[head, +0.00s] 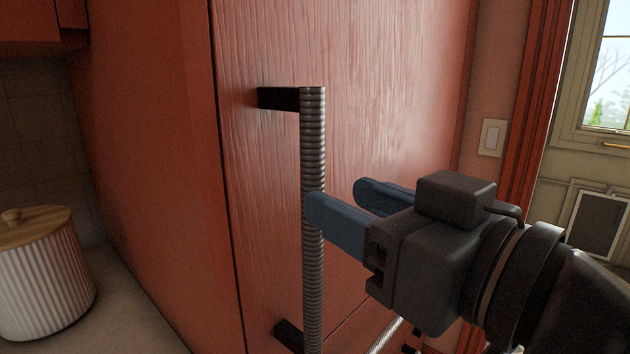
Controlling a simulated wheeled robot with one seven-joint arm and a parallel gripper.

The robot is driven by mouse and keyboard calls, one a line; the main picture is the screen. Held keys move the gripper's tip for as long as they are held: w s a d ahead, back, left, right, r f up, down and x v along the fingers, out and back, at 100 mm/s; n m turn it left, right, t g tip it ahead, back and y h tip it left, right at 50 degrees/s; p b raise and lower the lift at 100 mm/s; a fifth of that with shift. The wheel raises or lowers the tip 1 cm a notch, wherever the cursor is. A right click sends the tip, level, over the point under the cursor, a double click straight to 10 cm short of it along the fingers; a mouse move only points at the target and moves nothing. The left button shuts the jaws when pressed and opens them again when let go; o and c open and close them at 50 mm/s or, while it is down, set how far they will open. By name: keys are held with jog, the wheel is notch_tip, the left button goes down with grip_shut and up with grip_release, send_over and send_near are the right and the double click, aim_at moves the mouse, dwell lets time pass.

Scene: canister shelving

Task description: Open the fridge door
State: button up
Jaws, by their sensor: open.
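The fridge door (400,110) is a red wood-grain panel, and it looks shut, with a narrow dark gap along its left edge. A dark ribbed vertical handle (313,150) stands off the door on black brackets near that edge. My gripper (335,202) comes in from the right with blue fingers spread apart. The nearer finger overlaps the handle in the picture at about mid-height; the farther finger is to the right of the handle, close to the door. I cannot tell whether either finger touches the handle.
A ribbed white canister (42,280) with a wooden lid stands on the counter (130,310) at lower left. A second handle (385,335) shows below the door. A light switch (492,137) and a window (608,70) are to the right.

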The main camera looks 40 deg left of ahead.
aim_at(313, 186)
jog(key=shift+p+x, duration=0.55)
jog(key=shift+x, duration=2.55)
jog(key=shift+f, duration=0.1)
grip_shut()
